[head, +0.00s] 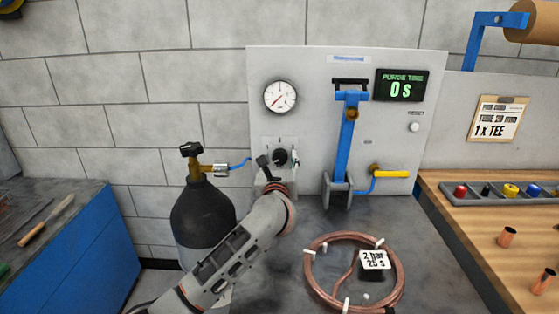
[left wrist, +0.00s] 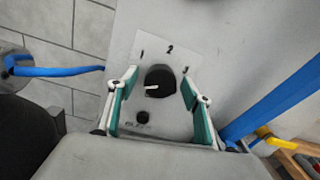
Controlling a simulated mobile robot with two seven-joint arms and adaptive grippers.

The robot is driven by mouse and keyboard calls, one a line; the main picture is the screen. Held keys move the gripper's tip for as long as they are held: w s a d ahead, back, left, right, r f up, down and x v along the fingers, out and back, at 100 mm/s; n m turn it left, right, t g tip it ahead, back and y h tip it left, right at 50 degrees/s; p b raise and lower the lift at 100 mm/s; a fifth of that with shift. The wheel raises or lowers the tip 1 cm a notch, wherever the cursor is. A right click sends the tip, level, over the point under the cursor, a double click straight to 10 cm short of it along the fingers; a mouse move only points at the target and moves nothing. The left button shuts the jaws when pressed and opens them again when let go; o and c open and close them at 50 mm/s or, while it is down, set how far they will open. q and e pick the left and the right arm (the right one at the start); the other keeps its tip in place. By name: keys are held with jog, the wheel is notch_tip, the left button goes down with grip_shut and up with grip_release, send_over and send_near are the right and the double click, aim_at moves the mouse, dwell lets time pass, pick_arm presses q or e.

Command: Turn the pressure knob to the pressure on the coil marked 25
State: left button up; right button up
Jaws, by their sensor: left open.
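The black pressure knob (head: 281,156) sits on a pale plate on the upright panel. In the left wrist view the knob (left wrist: 160,80) has a white pointer turned left, with the marks 1 and 2 above it. My left gripper (head: 277,163) is open, with one green-padded finger on each side of the knob; in the left wrist view its fingers (left wrist: 160,88) look apart from it. A copper coil (head: 317,278) lies on the grey bench with a tag (head: 374,260) reading "2 bar 25 s". The round gauge (head: 280,97) has its needle at the lower left. My right gripper is out of view.
A black gas cylinder (head: 203,215) stands left of the bench, with a blue hose (head: 240,163) toward the panel. A blue lever (head: 347,140) and a yellow-handled valve (head: 390,174) are right of the knob. The display (head: 402,85) reads 0 s.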

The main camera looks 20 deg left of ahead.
pick_arm(q)
jog(key=c, duration=1.1)
